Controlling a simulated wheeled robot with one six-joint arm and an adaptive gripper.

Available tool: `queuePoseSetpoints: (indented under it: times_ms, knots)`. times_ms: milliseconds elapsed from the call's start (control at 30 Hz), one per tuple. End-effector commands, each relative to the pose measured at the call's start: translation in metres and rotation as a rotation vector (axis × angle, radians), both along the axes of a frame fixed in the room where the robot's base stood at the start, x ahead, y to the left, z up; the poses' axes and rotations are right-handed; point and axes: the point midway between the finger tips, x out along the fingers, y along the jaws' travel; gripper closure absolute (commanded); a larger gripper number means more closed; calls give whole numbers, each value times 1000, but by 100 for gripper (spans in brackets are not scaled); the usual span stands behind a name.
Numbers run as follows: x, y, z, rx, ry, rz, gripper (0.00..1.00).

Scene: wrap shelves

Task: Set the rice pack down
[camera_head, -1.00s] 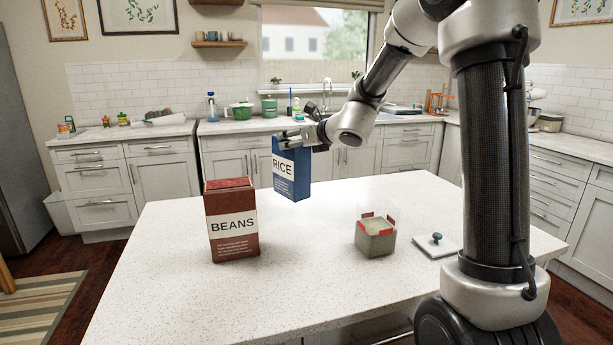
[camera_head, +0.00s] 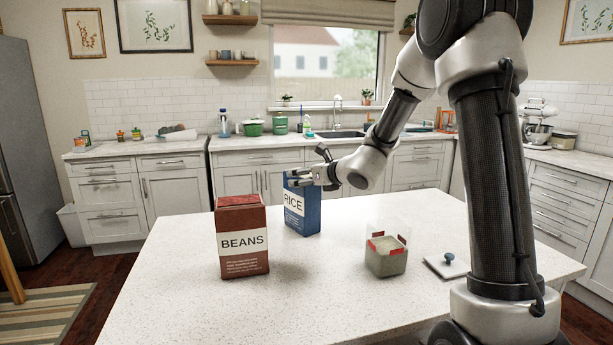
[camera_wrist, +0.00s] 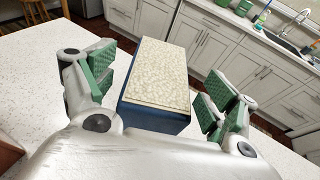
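The blue rice pack (camera_head: 302,213) stands upright on the pale island top (camera_head: 180,310), behind and right of the red beans box. My gripper (camera_head: 312,176) is at its upper part. In the wrist view the pack's speckled cream top (camera_wrist: 160,75) lies between the green finger pads of my gripper (camera_wrist: 158,92). A gap shows on each side between pads and pack, so the gripper looks open around it. The pack's far side is hidden.
The beans box (camera_head: 242,240) stands front left of the pack. A clear-walled container (camera_head: 386,258) with pale contents and a white lid with a blue knob (camera_head: 447,266) are to the right. The island's front left is clear.

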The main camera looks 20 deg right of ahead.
Motion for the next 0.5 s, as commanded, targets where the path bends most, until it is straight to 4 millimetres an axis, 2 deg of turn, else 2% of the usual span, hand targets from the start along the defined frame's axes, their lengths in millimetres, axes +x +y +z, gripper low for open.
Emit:
queuePoseSetpoints:
  times_ms: [333, 500]
  knots:
    - [-1, 0, 4, -1, -2, 1, 12]
    - [-24, -10, 12, -1, -2, -2, 12]
